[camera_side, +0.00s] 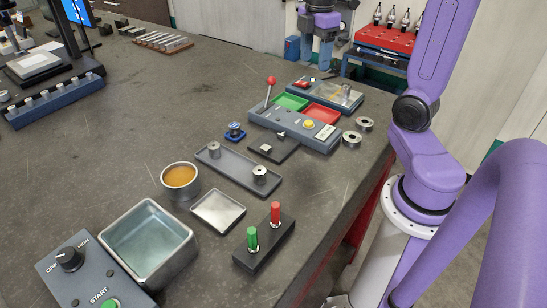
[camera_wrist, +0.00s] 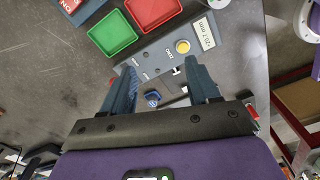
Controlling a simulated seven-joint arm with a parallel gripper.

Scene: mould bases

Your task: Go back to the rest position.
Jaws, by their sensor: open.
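My gripper (camera_side: 317,62) is at the top of the side view, beyond the measuring station and apart from the things on the bench. Its two dark blue fingers hang down, spread apart with nothing between them. In the wrist view my gripper (camera_wrist: 159,70) is open, with the measuring station's grey panel (camera_wrist: 160,58) beyond its fingertips. A small blue piece (camera_wrist: 152,98) shows between the fingers, lower down. In the side view the blue piece (camera_side: 235,131) sits on the bench left of the station.
The station has a green tray (camera_side: 290,102), a red tray (camera_side: 321,114) and an upright red-knobbed lever (camera_side: 270,82). Two metal rings (camera_side: 351,139) lie to its right. A dark tray (camera_side: 232,172) bears two metal cylinders. The bench's left middle is clear.

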